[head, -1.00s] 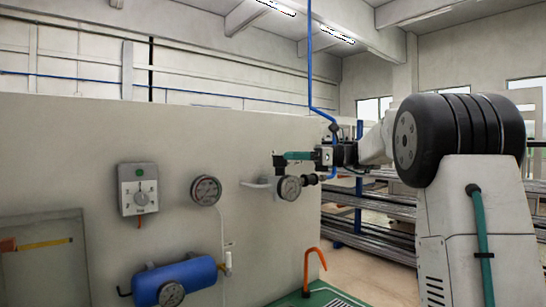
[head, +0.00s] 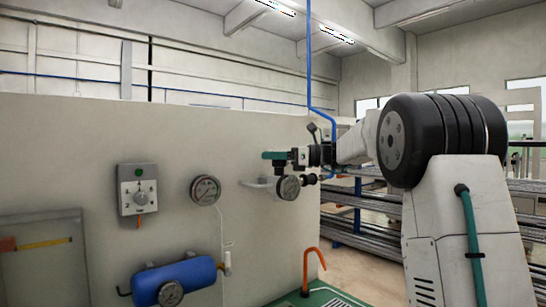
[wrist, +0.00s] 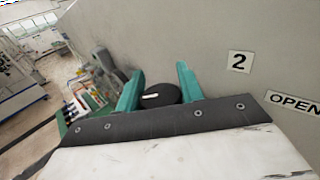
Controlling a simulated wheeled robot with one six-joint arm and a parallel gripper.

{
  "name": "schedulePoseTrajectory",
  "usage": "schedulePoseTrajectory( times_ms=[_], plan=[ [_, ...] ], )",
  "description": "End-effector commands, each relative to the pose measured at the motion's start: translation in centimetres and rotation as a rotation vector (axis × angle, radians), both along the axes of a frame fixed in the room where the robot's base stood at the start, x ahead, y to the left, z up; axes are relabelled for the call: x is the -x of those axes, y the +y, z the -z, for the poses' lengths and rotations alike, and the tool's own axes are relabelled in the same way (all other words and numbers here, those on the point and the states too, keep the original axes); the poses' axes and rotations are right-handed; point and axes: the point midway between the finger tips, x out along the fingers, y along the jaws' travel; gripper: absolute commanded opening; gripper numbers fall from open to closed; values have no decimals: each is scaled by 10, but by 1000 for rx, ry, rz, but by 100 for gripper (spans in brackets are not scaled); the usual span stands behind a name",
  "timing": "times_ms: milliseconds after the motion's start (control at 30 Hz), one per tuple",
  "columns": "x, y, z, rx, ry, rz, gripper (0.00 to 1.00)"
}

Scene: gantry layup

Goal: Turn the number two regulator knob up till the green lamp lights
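The number two regulator knob (wrist: 160,96) is black with a white mark and sits between the two teal fingers of my gripper (wrist: 160,82) in the wrist view. The fingers stand apart on either side of the knob; I see no clear grip on it. In the head view my gripper (head: 274,156) is at the wall bracket, above a round gauge (head: 288,188), and the finger hides the knob. A small green lamp (head: 139,171) tops a grey dial box (head: 138,190); it looks dark.
Another gauge (head: 205,190) is on the wall panel (head: 60,140) to the left. A blue tank (head: 180,282) is below it. An "OPEN" sign (wrist: 294,103) is right of the knob. An orange hook (head: 313,268) stands below the bracket.

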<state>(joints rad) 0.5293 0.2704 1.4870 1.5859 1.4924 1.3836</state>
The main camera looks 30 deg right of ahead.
Motion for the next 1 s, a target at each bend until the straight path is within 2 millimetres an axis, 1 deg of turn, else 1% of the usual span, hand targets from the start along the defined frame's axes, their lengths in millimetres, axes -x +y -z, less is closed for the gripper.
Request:
schedulePoseTrajectory(
  times_ms=[167,367,567,1000],
  plan=[
    [0,0,0,0,0,17,15],
    [0,0,0,1,0,94,15],
    [-2,-2,0,1,0,244,15],
    [-6,-7,0,1,2,657,15]
  ],
)
